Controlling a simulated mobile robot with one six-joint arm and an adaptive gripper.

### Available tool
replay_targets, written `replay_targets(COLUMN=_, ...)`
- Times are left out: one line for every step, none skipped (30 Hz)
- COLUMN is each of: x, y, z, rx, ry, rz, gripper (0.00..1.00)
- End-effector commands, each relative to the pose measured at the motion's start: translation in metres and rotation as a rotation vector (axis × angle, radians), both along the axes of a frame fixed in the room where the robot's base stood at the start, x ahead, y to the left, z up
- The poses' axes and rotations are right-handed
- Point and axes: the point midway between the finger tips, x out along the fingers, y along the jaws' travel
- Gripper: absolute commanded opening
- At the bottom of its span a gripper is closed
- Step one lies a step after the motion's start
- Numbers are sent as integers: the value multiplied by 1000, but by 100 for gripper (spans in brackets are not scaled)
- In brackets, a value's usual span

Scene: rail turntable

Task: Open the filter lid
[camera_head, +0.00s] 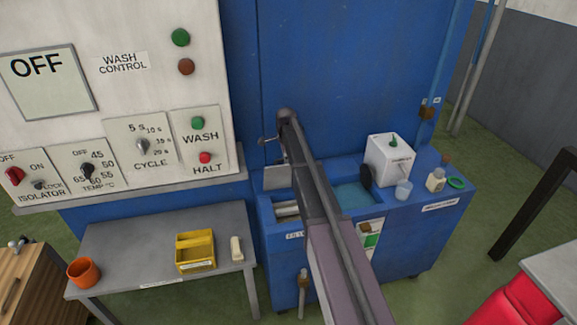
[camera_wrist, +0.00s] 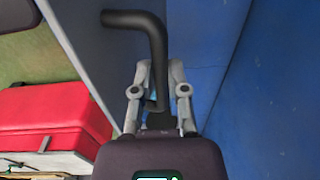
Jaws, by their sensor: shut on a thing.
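A black bent handle (camera_wrist: 155,32) rises between the fingers of my gripper (camera_wrist: 158,90) in the wrist view, and the gripper is shut on it. A grey panel (camera_wrist: 100,65), which looks like the filter lid, stands beside the handle on the left. In the head view a pale panel, apparently the lid (camera_head: 277,177), stands steeply raised at the back of the left bay of the blue washer (camera_head: 425,222). Pale parts show in the bay below it. My arm hides much of the bay and its label, and the finger grip is hard to see there.
A blue liquid basin (camera_head: 353,197) lies right of my arm. A white box (camera_head: 390,158), a small cup (camera_head: 403,188) and a bottle (camera_head: 435,180) stand on the washer's right. A grey table (camera_head: 215,222) with a yellow bin (camera_head: 195,252) is at left, under the control panel (camera_head: 120,90).

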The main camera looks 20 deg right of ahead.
Motion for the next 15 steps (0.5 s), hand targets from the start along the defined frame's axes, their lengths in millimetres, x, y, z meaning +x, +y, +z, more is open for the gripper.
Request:
replay_targets(x=15, y=-1, z=1, rx=-1, ry=-2, rz=1, gripper=0)
replay_targets(x=20, y=-1, z=1, rx=-1, ry=-1, rz=1, gripper=0)
replay_targets(x=26, y=-1, z=0, rx=-1, ry=-1, rz=0, gripper=0)
replay_targets(x=31, y=-2, z=0, rx=-1, ry=-1, rz=0, gripper=0)
replay_targets(x=36, y=-2, z=0, rx=-1, ry=0, rz=0, gripper=0)
replay_targets(x=43, y=-2, z=-1, rx=-2, ry=0, rz=0, gripper=0)
replay_targets(x=47, y=-2, z=-2, rx=-2, ry=0, rz=0, gripper=0)
replay_targets(x=52, y=-2, z=-3, rx=-2, ry=0, rz=0, gripper=0)
replay_targets(x=58, y=-2, z=-4, rx=-2, ry=1, rz=0, gripper=0)
replay_targets(x=63, y=-2, z=-5, rx=-2, ry=1, rz=0, gripper=0)
replay_targets(x=67, y=-3, z=-7, rx=-2, ry=1, rz=0, gripper=0)
replay_targets(x=72, y=-3, z=-8, rx=-2, ry=1, rz=0, gripper=0)
replay_targets(x=76, y=-3, z=-9, rx=-2, ry=1, rz=0, gripper=0)
replay_targets(x=80, y=-3, z=-11, rx=-2, ry=1, rz=0, gripper=0)
replay_targets(x=84, y=-3, z=-12, rx=-2, ry=1, rz=-1, gripper=0)
